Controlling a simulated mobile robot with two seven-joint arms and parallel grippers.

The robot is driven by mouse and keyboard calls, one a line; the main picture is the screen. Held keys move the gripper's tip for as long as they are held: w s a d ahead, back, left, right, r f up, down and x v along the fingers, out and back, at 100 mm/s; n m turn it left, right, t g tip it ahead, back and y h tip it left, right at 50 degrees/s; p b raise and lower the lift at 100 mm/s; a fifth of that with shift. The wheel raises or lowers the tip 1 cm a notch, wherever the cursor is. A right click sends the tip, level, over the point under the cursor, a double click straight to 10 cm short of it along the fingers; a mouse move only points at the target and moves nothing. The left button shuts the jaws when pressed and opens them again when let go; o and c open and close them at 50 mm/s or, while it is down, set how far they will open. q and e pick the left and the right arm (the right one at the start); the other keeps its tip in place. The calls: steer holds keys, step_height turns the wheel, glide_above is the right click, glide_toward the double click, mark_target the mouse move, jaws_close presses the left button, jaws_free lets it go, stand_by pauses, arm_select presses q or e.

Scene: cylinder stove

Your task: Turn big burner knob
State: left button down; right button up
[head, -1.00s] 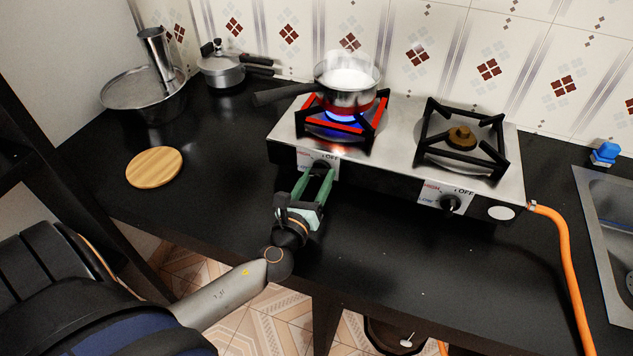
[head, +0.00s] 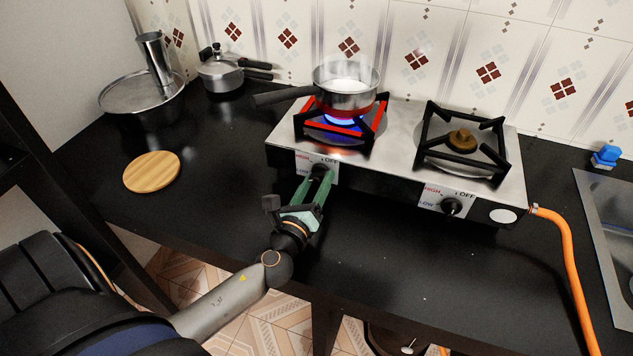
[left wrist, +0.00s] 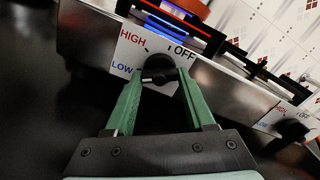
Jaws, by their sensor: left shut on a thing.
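The two-burner stove (head: 400,150) stands on the black counter. Its left burner (head: 341,121) has a blue flame and glowing red bars under a steaming pot (head: 346,92). The knob (head: 319,171) below it is black, on a white plate marked HIGH, LOW and OFF; it also shows in the left wrist view (left wrist: 158,68). My left gripper (head: 321,176) has its green fingers shut on this knob, one on each side. The right burner (head: 460,139) is unlit and bare; its knob (head: 452,206) is untouched. My right gripper is not in view.
An orange hose (head: 567,250) runs from the stove's right end down past the counter edge. A sink (head: 611,235) is at the right. A round wooden board (head: 151,171), a lidded pot (head: 222,72) and a large pan (head: 142,92) stand at the left.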

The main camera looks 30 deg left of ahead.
arm_select(q)
steer(key=shift+c, duration=1.2)
jaws_free()
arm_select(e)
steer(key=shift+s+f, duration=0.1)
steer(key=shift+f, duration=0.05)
arm_select(q)
steer(key=shift+s, duration=0.1)
steer(key=b+v, duration=0.2)
steer(key=v, duration=0.9)
steer(key=shift+s+f, duration=0.15)
steer(key=shift+s+d+b, duration=0.1)
steer(key=shift+s+b, duration=0.25)
steer(key=shift+s, duration=0.2)
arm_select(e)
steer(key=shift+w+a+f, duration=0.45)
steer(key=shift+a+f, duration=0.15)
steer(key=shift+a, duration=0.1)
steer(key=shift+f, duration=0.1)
